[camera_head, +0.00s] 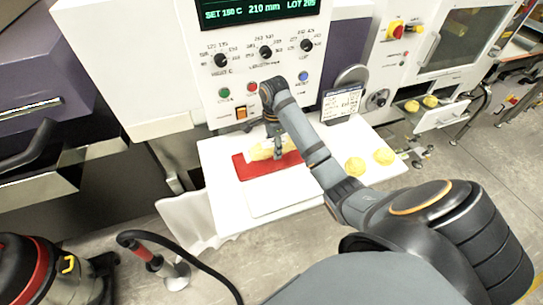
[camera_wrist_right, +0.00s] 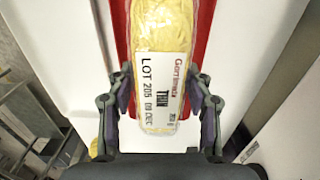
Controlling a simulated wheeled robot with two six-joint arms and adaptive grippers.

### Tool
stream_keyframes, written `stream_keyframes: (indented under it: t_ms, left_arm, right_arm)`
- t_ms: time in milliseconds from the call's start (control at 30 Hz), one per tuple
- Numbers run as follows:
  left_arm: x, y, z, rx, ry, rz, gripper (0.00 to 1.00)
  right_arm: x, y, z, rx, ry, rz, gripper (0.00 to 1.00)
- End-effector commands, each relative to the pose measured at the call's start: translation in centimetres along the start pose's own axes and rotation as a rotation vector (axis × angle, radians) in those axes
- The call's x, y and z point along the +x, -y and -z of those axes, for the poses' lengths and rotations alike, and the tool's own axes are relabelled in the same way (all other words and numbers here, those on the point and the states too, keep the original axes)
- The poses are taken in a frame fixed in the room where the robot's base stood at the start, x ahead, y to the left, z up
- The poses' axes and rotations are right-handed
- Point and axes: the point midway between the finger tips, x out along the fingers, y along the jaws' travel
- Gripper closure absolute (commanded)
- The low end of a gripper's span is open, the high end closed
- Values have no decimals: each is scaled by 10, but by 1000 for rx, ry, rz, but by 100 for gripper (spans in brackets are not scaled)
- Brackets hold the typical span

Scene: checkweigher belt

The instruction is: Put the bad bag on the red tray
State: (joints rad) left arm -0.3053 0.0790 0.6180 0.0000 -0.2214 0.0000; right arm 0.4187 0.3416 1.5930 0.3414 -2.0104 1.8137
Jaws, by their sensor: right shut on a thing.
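A yellow bag (camera_head: 262,151) with a white label is over the red tray (camera_head: 243,171). In the right wrist view the bag (camera_wrist_right: 162,35) points away from me, and its label reads LOT 205, 09 DEC and THIN. My right gripper (camera_head: 277,147) is shut on the bag; its fingers (camera_wrist_right: 160,103) press on both sides of it. Red tray (camera_wrist_right: 204,35) shows on both sides of the bag in the wrist view. I cannot tell whether the bag touches the tray. My left gripper is not in view.
The tray lies on a white table (camera_head: 225,207) in front of a machine panel (camera_head: 255,65) with knobs and a green display. Two yellow round items (camera_head: 369,161) lie at the table's right. A dark sign (camera_head: 341,103) stands behind them. A red and black vacuum (camera_head: 45,270) stands at lower left.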

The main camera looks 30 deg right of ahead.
Motion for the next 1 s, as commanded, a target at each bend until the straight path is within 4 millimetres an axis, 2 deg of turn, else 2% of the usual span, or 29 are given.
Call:
stream_keyframes:
  t_ms: [133,267,633,667,800,1000]
  left_arm:
    - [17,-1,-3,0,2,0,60]
    - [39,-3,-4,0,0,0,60]
    - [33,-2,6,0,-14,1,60]
    - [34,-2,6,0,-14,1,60]
    - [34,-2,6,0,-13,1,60]
    - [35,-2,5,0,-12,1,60]
  right_arm:
    - [18,3,-9,-1,2,-1,91]
    - [42,3,-8,0,0,0,91]
    - [40,3,-8,0,1,-1,91]
    - [41,3,-8,0,1,-1,45]
    - [41,3,-8,0,1,-1,26]
    - [41,3,-7,0,1,0,26]
